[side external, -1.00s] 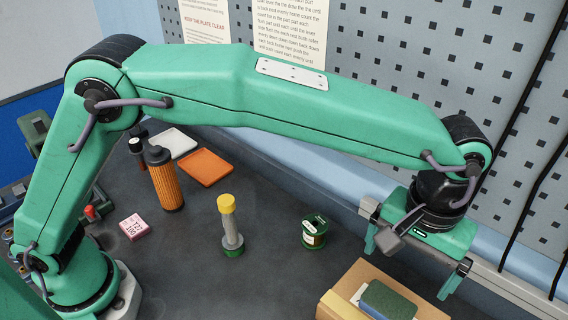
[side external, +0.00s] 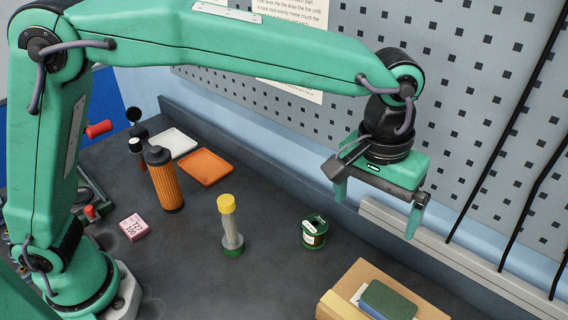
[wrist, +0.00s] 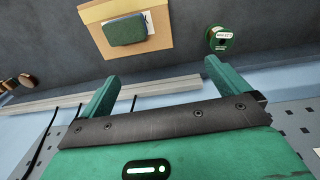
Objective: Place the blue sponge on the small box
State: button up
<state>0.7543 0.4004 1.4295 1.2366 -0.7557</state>
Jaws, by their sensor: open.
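The sponge (side external: 387,298), with a dark green top and blue sides, lies flat on the small cardboard box (side external: 364,271), partly over a white label. The wrist view also shows the sponge (wrist: 125,30) on top of the box (wrist: 92,38), inside its edges. My gripper (side external: 377,208) is open and empty, above and behind the box and apart from it. In the wrist view my gripper (wrist: 161,78) has its two fingers spread with nothing between them.
A green spool (side external: 314,232) stands left of the box, and a yellow-capped cylinder (side external: 230,225) farther left. A pegboard wall rises behind the bench.

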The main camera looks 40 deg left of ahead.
jog(key=s+a+r+t, duration=0.1)
jog(key=s+a+r, duration=0.15)
jog(key=a, duration=0.85)
jog(key=s+a+r+t, duration=0.1)
jog(key=a+r, duration=0.3)
jog(key=a, duration=0.6)
jog(key=s+a+f+t, duration=0.1)
jog(key=s+a+f, duration=0.1)
jog(key=s+a, duration=0.3)
jog(key=s+a+f+t, duration=0.2)
jog(key=s+a, duration=0.4)
jog(key=a, duration=0.3)
jog(key=shift+s+f+y, duration=0.15)
jog(key=shift+f+y, duration=0.15)
jog(key=shift+f, duration=0.1)
